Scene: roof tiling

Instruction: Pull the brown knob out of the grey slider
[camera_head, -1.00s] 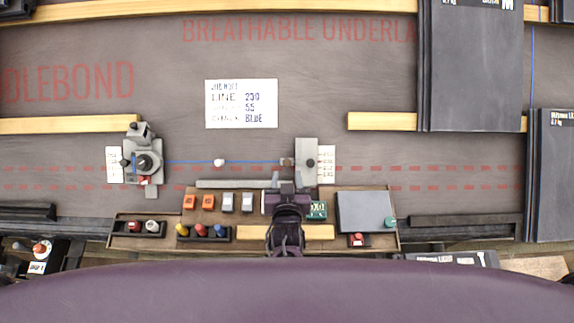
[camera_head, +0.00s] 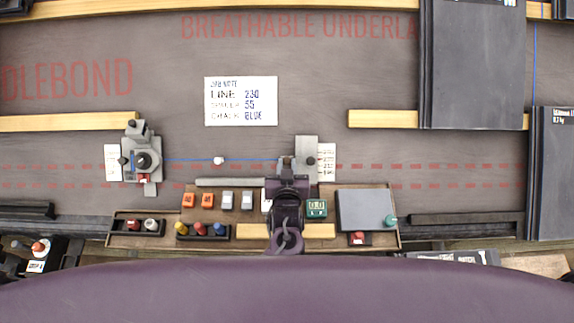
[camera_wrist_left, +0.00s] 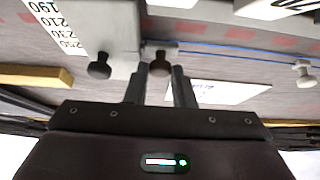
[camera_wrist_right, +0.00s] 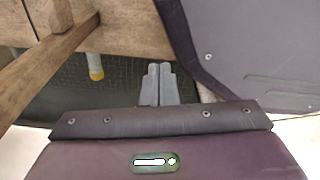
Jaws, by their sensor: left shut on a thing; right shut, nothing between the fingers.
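The grey slider (camera_head: 306,146) stands at the right end of the blue line, beside a white number scale; it also shows in the left wrist view (camera_wrist_left: 112,22). The brown knob (camera_wrist_left: 160,60) is at the slider's line side, between my left fingertips. My left gripper (camera_head: 286,163) is shut on the brown knob, which it mostly hides in the head view; its fingers also show in the left wrist view (camera_wrist_left: 160,82). A dark knob (camera_wrist_left: 99,67) sits on the slider beside the fingers. My right gripper (camera_wrist_right: 160,82) is shut and empty, away from the slider.
A board (camera_head: 188,238) with coloured knobs, switches and a grey pad (camera_head: 364,211) lies in front. A white bead (camera_head: 218,160) sits on the blue line, which runs left to another grey device (camera_head: 140,165). Dark tiles (camera_head: 476,70) are stacked at right.

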